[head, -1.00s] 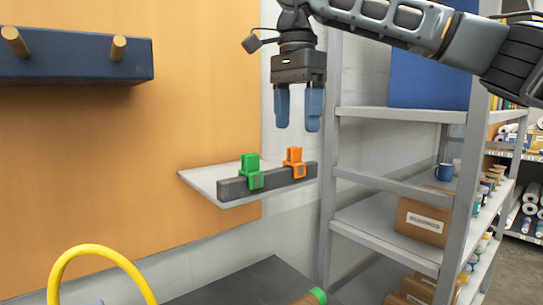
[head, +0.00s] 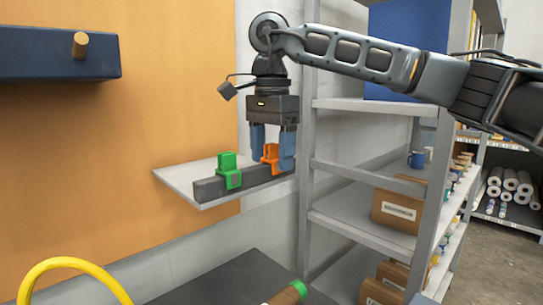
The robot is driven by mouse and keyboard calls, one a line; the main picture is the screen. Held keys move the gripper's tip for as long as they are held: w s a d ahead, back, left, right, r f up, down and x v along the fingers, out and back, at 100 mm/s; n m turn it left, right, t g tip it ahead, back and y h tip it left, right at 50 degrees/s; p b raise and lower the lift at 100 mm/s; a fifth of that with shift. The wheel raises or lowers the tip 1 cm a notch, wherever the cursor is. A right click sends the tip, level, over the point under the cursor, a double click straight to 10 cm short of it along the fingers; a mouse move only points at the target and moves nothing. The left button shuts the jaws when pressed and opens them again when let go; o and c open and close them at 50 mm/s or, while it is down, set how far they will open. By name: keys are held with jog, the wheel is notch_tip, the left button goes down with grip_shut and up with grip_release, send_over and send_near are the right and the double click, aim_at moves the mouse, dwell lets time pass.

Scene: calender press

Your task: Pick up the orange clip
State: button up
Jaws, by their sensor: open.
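The orange clip (head: 269,154) sits on a dark grey bar at the right part of a small wall shelf. My gripper (head: 272,163) points straight down over it, with its two blue fingers apart. One finger is at the left of the clip and the other at its right, so the clip's upper part shows between them. The right finger hides part of the clip's right side. I cannot tell whether either finger touches it.
A green clip (head: 228,172) sits on the same dark bar (head: 207,190), just left of my gripper. The light shelf (head: 172,176) is fixed to the wall. A grey shelving rack (head: 305,150) stands close at the right. A yellow hoop (head: 75,262) is at lower left.

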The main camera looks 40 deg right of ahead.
jog(key=shift+c, duration=0.2)
jog(key=c, duration=1.2)
